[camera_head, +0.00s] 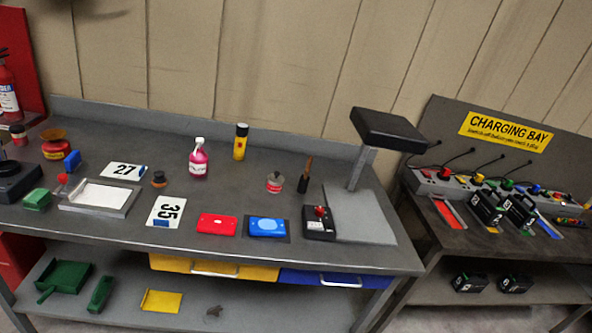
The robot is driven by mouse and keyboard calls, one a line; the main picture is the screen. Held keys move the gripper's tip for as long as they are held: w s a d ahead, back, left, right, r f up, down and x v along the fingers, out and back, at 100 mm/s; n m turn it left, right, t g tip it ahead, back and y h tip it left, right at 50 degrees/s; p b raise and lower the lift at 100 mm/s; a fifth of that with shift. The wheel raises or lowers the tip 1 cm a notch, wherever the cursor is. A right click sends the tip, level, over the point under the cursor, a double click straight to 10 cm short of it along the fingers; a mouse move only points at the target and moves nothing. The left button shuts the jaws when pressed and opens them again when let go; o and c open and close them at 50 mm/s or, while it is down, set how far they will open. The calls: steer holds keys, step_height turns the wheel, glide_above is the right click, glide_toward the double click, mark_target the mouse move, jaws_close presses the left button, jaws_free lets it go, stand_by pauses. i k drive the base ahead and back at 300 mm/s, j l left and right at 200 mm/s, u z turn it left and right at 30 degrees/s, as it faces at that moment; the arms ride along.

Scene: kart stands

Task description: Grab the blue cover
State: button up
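A flat blue cover (267,227) with a lighter blue oval lies on a dark mat near the front edge of the grey workbench (190,245). A similar flat red piece (217,225) lies just left of it. A black box with a red knob (319,222) stands just right of it. My gripper does not show in this view, so its fingers and anything in them cannot be seen.
Number cards 35 (166,211) and 27 (123,171), a pink bottle (198,160) and a yellow can (240,142) are on the bench. A tall black-topped stand (388,130) rises at right. The charging bench (455,232) stands beyond a gap.

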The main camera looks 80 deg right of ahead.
mark_target(264, 227)
steer(key=z, duration=1.75)
